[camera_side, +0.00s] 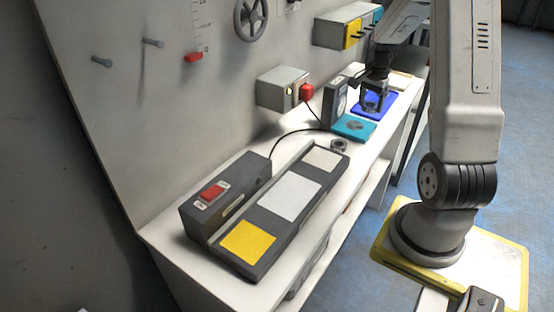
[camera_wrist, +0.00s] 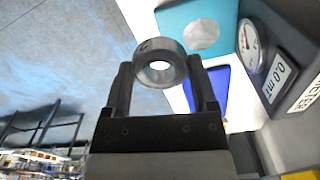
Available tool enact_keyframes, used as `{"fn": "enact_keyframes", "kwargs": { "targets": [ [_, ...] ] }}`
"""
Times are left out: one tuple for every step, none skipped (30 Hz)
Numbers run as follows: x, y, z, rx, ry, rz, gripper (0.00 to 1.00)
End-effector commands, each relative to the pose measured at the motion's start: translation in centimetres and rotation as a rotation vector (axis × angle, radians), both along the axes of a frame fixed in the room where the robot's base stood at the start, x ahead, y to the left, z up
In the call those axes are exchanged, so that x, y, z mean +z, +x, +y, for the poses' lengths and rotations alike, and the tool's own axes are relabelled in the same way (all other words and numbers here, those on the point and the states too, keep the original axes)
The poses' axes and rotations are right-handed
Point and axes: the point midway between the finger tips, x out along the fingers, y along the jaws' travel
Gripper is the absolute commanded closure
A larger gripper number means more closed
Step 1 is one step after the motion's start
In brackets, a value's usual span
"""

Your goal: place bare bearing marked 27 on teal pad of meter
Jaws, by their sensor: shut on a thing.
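My gripper (camera_wrist: 160,85) is shut on a grey metal ring, a bearing (camera_wrist: 142,68), which sits upright between the fingertips in the wrist view. A small dark mark shows on its rim, too small to read. In the side view my gripper (camera_side: 375,103) hangs over the blue pad (camera_side: 388,100). The teal pad (camera_side: 367,134) lies nearer the camera, beside the blue one; it also shows in the wrist view (camera_wrist: 175,22), with a round grey spot at its middle. The meter (camera_side: 331,103) stands behind the pads; its display (camera_wrist: 280,80) reads 0.0 mT.
Another ring (camera_side: 339,145) lies on the white bench by the teal pad. A dark box with a red switch (camera_side: 212,191) and a long tray with yellow and white pads (camera_side: 248,241) fill the near bench.

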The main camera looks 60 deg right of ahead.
Motion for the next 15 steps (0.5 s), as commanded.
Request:
{"fn": "enact_keyframes", "kwargs": {
  "targets": [
    [-0.4,0.5,-0.4,0.001,0.001,0.001,1.0],
    [-0.5,0.8,-0.7,0.001,0.0,0.0,1.0],
    [-0.7,1.1,-1.1,0.001,0.0,0.0,1.0],
    [-0.9,1.4,-1.4,0.001,0.0,0.0,1.0],
    [-1.1,1.7,-1.6,0.001,0.0,0.0,1.0],
    [-1.3,2.0,-2.0,0.001,0.0,0.0,1.0],
    [-1.6,2.2,-2.2,0.001,0.0,0.0,1.0],
    [-2.0,2.4,-2.3,0.001,0.001,0.001,1.0],
    [-2.4,2.6,-2.6,0.0,0.001,0.001,1.0],
    [-2.7,2.8,-2.8,0.0,0.001,0.002,1.0],
    [-3.0,3.0,-3.0,0.0,0.001,0.001,1.0],
    [-3.5,3.2,-3.2,0.0,0.001,0.001,1.0],
    [-3.8,3.4,-3.4,0.0,0.001,0.001,1.0],
    [-4.1,3.6,-3.6,0.0,0.0,0.0,1.0],
    [-4.5,3.8,-3.8,0.0,0.001,0.001,1.0]
  ]
}}
